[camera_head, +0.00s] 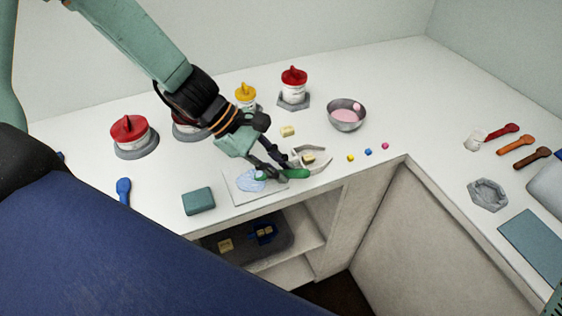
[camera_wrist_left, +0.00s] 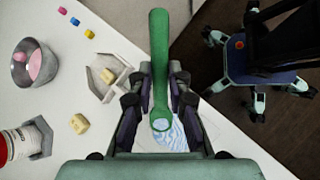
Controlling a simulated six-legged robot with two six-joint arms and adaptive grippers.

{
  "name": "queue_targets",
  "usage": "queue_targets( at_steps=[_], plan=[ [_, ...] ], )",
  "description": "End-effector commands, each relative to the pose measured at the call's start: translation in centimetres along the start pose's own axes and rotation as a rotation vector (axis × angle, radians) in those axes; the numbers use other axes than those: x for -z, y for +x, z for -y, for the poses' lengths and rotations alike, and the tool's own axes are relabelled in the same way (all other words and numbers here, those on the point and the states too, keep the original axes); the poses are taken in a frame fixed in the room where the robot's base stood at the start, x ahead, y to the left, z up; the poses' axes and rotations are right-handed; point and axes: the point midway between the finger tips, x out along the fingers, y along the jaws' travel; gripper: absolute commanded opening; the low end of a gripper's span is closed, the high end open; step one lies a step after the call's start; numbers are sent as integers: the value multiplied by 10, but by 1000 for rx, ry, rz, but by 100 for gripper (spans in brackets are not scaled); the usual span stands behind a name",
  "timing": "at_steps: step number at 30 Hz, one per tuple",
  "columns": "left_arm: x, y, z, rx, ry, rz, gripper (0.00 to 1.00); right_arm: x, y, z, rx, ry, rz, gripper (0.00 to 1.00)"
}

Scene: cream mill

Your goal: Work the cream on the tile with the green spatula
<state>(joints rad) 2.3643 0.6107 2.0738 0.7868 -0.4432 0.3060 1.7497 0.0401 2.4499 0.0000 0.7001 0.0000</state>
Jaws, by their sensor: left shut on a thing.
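My left gripper (camera_head: 274,164) is shut on the green spatula (camera_head: 295,173), low over the front edge of the counter. In the left wrist view the spatula (camera_wrist_left: 159,60) stands upright in the picture between the fingers (camera_wrist_left: 160,95), its rounded end over the cream. The cream (camera_head: 250,181) is a pale blue and white swirled patch on the pale square tile (camera_head: 238,197). It also shows as swirls in the left wrist view (camera_wrist_left: 173,135), partly hidden by the spatula and gripper. I cannot tell whether the spatula touches the cream.
A grey-green block (camera_head: 198,201) sits left of the tile. A pale angular dish (camera_head: 318,165) with a yellow block is just right of the gripper. A bowl of pink cream (camera_head: 346,115) and red-lidded jars (camera_head: 130,132) stand farther back. Below is an open shelf (camera_head: 300,232).

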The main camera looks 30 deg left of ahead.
Motion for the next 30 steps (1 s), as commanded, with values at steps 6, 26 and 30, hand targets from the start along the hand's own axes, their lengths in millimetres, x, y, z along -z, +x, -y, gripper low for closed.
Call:
queue_targets(
  at_steps=[6, 26, 30],
  plan=[
    [-2, -8, 16, 0, -3, 2, 0, 0, -15, 0, 0, 0, 0, 40],
    [1, 0, 6, 0, 3, -2, 0, 0, 0, 0, 0, 0, 0, 40],
    [2, 3, -4, 0, 2, -3, 0, 0, 7, 0, 0, 0, 0, 40]
  ],
)
